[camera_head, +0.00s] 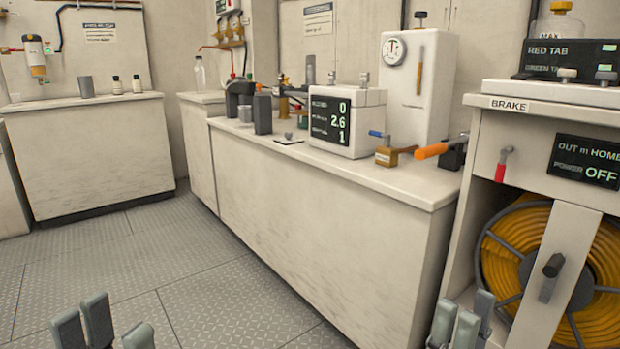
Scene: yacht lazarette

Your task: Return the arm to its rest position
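My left gripper (108,326) shows at the bottom left of the head view, over the floor. Its grey fingertips point up and stand apart, with nothing between them. My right gripper (460,322) shows at the bottom right, in front of the cabinet with the hose reel. Its fingertips stand apart and I see nothing held. Both arms behind the fingers are below the picture edge and hidden. Neither gripper touches anything that I can see.
The long counter (300,165) carries a white readout box (345,125), an orange-handled tool (432,151) and several fittings. A yellow hose reel (505,262) sits in the right cabinet. A smaller cabinet (90,155) stands back left. The floor (190,265) between is clear.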

